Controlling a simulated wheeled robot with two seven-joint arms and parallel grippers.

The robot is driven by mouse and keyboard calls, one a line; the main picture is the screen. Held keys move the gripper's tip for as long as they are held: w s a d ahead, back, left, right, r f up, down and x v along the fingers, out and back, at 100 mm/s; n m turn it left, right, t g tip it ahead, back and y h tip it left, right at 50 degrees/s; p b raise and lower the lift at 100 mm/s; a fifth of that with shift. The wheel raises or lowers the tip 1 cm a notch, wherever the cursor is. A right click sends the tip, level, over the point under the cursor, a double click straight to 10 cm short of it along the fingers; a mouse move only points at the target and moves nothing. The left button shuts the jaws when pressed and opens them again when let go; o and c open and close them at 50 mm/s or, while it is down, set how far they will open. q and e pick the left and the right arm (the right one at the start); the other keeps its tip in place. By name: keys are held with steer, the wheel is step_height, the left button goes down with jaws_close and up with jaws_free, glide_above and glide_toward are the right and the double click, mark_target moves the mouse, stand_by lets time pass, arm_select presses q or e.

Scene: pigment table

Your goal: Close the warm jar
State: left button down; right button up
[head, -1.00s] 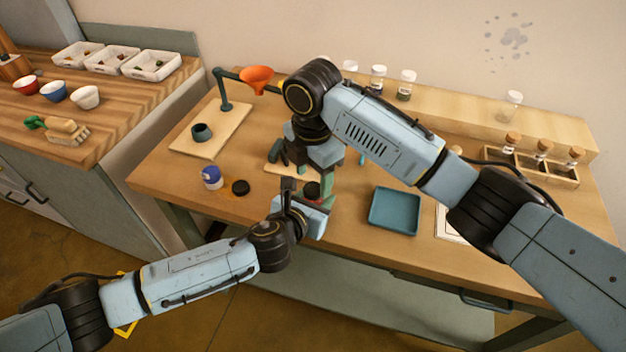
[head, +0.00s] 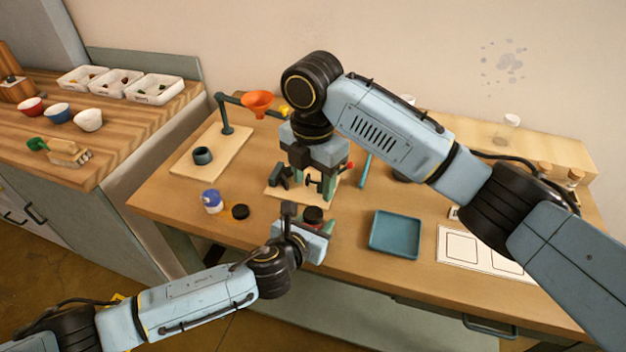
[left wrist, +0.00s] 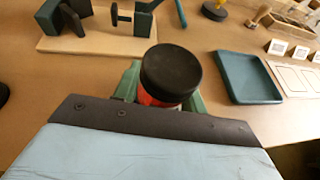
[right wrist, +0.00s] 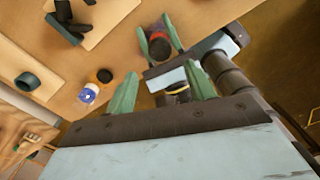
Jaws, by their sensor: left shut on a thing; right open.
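The warm jar (left wrist: 150,99) has a red-orange body and a black lid (left wrist: 170,72) on its top; in the left wrist view the lid looks level. My left gripper (head: 315,226) is shut around the jar and holds it upright at the table's front edge. The jar and its lid also show in the right wrist view (right wrist: 159,46). My right gripper (head: 315,194) is open and empty, above and apart from the jar. In the right wrist view its spread fingers (right wrist: 160,84) have nothing between them. How tightly the lid sits cannot be told.
A jar with blue (head: 211,202) and a loose black lid (head: 240,212) stand left of my left gripper. A board with a clamp-like fixture (head: 280,190) lies behind. A teal tray (head: 395,234) and a white card (head: 470,248) lie to the right. A funnel stand (head: 225,125) is at back left.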

mark_target(313, 213)
step_height(313, 213, down, 8)
steer(key=shift+f, duration=0.1)
stand_by(0.4)
steer(key=c, duration=0.9)
steer(key=o, duration=1)
steer(key=shift+r, duration=2.35)
steer(key=o, duration=0.5)
